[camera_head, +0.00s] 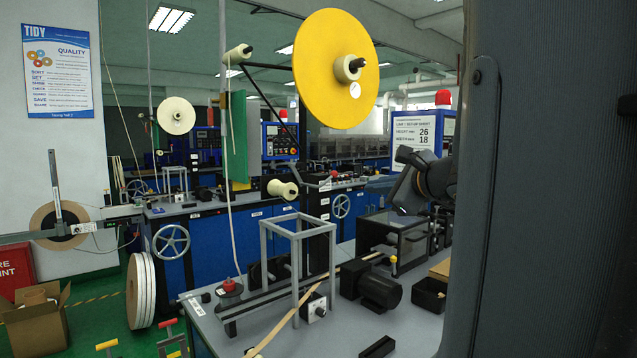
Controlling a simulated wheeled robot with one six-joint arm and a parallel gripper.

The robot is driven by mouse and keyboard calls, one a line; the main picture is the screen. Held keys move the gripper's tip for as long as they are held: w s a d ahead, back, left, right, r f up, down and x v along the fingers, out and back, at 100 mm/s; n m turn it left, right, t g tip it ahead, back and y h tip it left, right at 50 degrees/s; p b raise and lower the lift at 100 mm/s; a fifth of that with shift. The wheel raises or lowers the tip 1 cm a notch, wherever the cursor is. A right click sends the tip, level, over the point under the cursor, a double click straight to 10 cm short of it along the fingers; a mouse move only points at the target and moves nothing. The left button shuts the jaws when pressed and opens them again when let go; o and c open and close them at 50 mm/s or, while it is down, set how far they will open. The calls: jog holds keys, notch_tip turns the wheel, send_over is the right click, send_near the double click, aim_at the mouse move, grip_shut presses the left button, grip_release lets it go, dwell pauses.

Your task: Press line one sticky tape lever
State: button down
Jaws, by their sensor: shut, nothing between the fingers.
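The end of my arm shows at right centre, dark and partly cut off by the column. My gripper (405,193) appears there as a small grey block, shut and empty, in front of the blue machine and touching nothing visible. No readable label marks the sticky tape lever. Lever-like parts are a small yellow-topped stem (393,265) by the dark glazed box, a red knob (229,285) on the bench's left end, and red (168,322) and yellow (107,345) T-handles at lower left. A tan tape strip (285,322) crosses the bench.
A grey frame (297,225) stands on the bench (235,335), below a big yellow disc (335,68). A black motor (372,286) and an open black bin (429,294) lie to its right. A cardboard box (38,328) and a white reel (140,290) stand on the green floor.

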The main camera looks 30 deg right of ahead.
jog(key=w+a+p, duration=0.2)
jog(key=w+p, duration=0.2)
jog(key=w, duration=0.5)
jog(key=shift+w+r, duration=0.15)
jog(key=shift+r, duration=0.1)
